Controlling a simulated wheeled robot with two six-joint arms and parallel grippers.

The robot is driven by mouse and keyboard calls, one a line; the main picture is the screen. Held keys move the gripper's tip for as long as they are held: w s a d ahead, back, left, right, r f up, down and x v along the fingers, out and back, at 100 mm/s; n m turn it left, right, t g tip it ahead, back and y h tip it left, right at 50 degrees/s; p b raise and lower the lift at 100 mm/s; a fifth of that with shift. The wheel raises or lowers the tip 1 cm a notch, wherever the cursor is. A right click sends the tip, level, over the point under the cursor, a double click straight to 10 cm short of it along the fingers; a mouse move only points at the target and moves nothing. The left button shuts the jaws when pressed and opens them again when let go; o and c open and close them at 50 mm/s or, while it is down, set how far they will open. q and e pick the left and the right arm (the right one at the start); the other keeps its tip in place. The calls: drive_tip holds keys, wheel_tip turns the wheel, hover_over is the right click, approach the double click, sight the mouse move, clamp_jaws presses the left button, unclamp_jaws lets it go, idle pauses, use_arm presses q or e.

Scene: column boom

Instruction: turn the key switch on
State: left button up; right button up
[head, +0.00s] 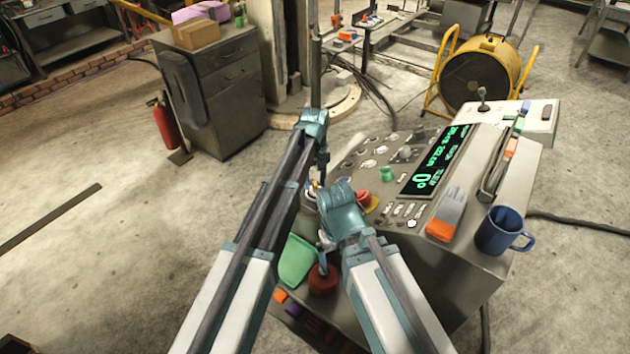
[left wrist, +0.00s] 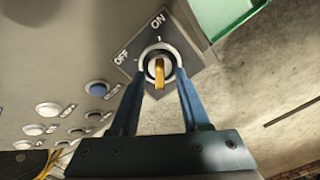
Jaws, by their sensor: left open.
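The key switch (left wrist: 152,55) shows in the left wrist view as a round metal lock on a grey plate, with a yellow key (left wrist: 160,74) in it. The plate reads OFF at upper left and ON at the top. The key's grip stands roughly upright in that view, roughly in line with the ON mark. My left gripper (left wrist: 161,82) is open, one finger either side of the key; I cannot tell if they touch it. In the head view my left gripper (head: 322,168) points down at the console's left edge, and the switch is not clearly visible. My right gripper (head: 326,246) is small and partly hidden beside a red knob.
The console (head: 470,265) carries buttons, a green display (head: 436,165), a red emergency stop (head: 366,199), and a blue mug (head: 502,231) at right. A green tray (head: 297,262) lies near my arms. A blue button (left wrist: 97,88) is left of the key switch.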

sight(315, 184)
use_arm(q)
wheel_tip(315, 184, up, 12)
drive_tip(key=p, duration=1.1)
drive_tip(key=shift+r+p, duration=0.2)
drive_tip(key=shift+p, duration=0.15)
use_arm(e)
wheel_tip(315, 184, up, 12)
drive_tip(key=shift+r, duration=0.2)
use_arm(q)
drive_tip(key=s+a+m, duration=0.2)
drive_tip(key=s+a, duration=0.6)
drive_tip(key=s, duration=0.3)
drive_tip(key=s+a+m, duration=0.1)
drive_tip(key=s+a, duration=0.7)
drive_tip(key=s, duration=0.2)
drive_tip(key=s+d+f+m+y+b, duration=0.1)
drive_tip(key=s+d+f+m+b, duration=0.3)
drive_tip(key=d+f+b, duration=0.6)
wheel_tip(315, 184, down, 4)
drive_tip(key=s+b, duration=0.2)
drive_tip(key=b, duration=0.2)
drive_tip(key=shift+d+f, duration=0.15)
drive_tip(key=shift+d, duration=0.15)
use_arm(e)
wheel_tip(315, 184, down, 14)
drive_tip(key=shift+f, duration=0.25)
use_arm(q)
drive_tip(key=shift+s, duration=0.1)
use_arm(e)
drive_tip(key=shift+c, duration=0.2)
